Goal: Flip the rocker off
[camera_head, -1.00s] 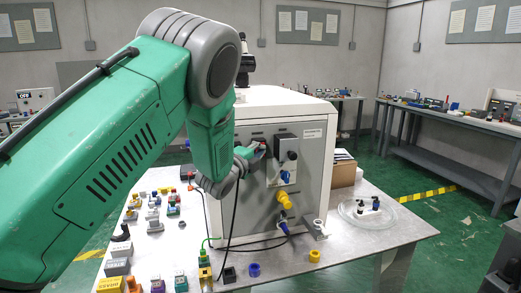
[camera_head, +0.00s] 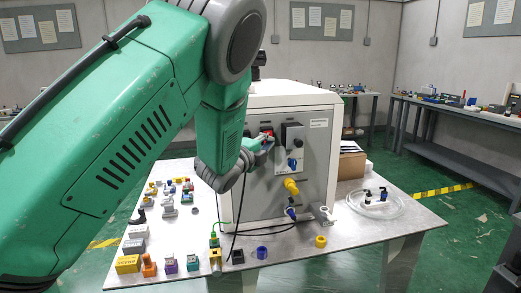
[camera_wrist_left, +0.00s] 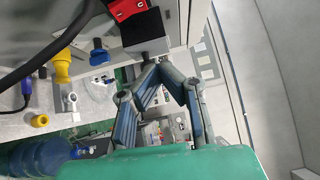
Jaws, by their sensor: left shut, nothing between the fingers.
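A grey-white machine cabinet (camera_head: 312,185) stands on the table, its front panel facing me. A red part in a dark surround, seemingly the rocker (camera_head: 267,130), sits at the panel's upper left. A red part with black edges (camera_wrist_left: 128,8) also shows at the top of the left wrist view. My left gripper (camera_head: 266,143) is shut and empty, just below the red part in the head view. In the left wrist view its fingertips (camera_wrist_left: 163,65) meet near a dark box. I cannot tell whether they touch anything. The right gripper is not in view.
Right of the red part are a black box (camera_head: 292,134) and a blue knob (camera_head: 291,163), with a yellow fitting (camera_head: 291,187) below. A black cable hangs beside my gripper. Several small parts cover the table's left side. A clear dish (camera_head: 375,202) stands at right.

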